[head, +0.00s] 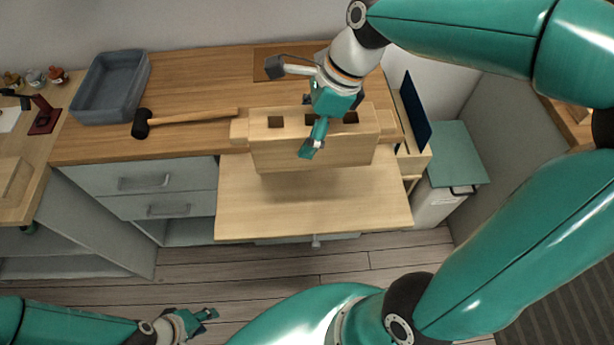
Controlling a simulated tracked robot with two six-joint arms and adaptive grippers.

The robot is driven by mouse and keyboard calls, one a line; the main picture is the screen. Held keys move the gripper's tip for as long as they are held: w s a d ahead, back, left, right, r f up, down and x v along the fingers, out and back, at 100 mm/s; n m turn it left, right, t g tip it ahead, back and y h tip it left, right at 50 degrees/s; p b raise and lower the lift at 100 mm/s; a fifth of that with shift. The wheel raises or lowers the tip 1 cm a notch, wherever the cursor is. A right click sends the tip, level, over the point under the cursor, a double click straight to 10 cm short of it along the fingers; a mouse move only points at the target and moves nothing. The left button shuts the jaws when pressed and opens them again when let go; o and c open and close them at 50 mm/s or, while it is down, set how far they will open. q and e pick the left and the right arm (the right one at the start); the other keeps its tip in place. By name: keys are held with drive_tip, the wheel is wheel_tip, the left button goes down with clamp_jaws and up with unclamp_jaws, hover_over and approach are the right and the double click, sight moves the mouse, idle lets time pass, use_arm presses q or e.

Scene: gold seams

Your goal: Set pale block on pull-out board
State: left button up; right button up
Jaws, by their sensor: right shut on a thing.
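The pale block (280,154) is a long light-wood piece with dark square holes in its top. It lies lengthwise across the picture at the counter's front edge, over the back part of the pull-out board (315,210). I cannot tell whether its underside touches the board. My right gripper (318,128) comes down on it from above and is shut on it near the middle hole, with one finger showing against the front face. The other finger is hidden. My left gripper (206,320) is low at the bottom left, open and empty, away from the block.
A mallet (190,117) and a grey-blue tray (111,87) lie on the counter at left. A narrow open box with a dark blue panel (415,113) stands at right, beside a green-lidded bin (455,153). The front of the board is clear.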

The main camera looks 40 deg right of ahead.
wheel_tip(320, 180, down, 16)
drive_tip(key=shift+w+r+b, duration=0.1)
drive_tip(key=shift+b, duration=0.75)
drive_tip(key=o, duration=1.8)
drive_tip(key=p+v, duration=0.1)
drive_tip(key=v, duration=1.1)
drive_tip(key=shift+r, duration=0.1)
